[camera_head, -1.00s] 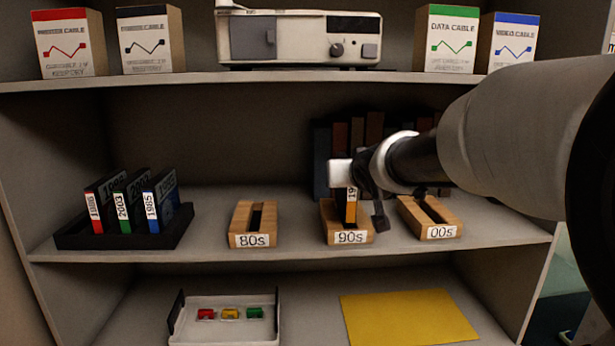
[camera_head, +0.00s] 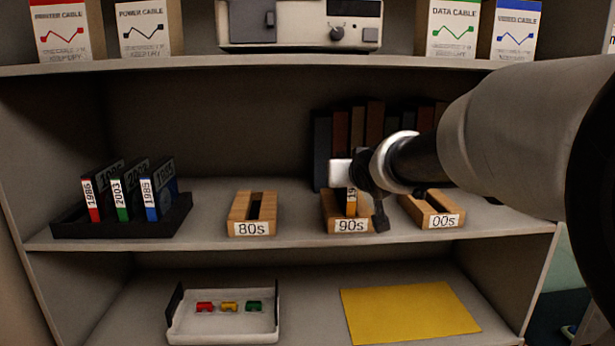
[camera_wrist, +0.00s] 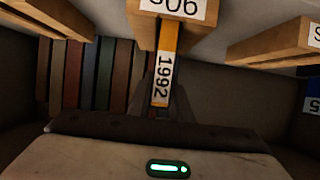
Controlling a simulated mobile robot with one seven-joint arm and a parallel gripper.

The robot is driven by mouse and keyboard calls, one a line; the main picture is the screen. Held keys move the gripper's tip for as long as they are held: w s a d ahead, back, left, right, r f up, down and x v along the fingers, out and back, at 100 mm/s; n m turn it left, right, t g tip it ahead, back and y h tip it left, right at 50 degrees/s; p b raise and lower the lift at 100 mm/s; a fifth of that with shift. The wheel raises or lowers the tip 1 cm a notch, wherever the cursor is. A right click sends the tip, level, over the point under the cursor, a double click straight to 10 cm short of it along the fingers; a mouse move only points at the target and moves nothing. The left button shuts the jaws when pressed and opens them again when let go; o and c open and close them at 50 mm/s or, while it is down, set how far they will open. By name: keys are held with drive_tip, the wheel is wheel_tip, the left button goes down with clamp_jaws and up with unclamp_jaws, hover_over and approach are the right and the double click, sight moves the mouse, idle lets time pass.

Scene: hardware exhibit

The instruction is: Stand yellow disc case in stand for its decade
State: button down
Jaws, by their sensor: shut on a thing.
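The yellow disc case (camera_head: 351,203) is upright at the slot of the wooden 90s stand (camera_head: 333,220), and its lower end appears to be inside the slot. In the wrist view, the case (camera_wrist: 167,38) shows its spine label 1992 and meets the 90s stand (camera_wrist: 150,30), which appears upside down. My gripper (camera_head: 352,180) is shut on the upper part of the case, above the stand. Its fingertips and the case's depth in the slot are partly hidden.
The 80s stand (camera_head: 240,215) is to the left and empty. The 00s stand (camera_head: 425,205) is close on the right, partly behind my arm. A dark rack (camera_head: 185,215) holds red, green and blue cases at left. Dark books (camera_head: 340,130) stand behind.

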drive_tip(key=shift+r, duration=0.1)
drive_tip(key=c, duration=1.5)
unclamp_jaws()
drive_tip(key=shift+c, duration=0.2)
drive_tip(key=shift+s+b, duration=0.6)
drive_tip(key=shift+s, duration=3.4)
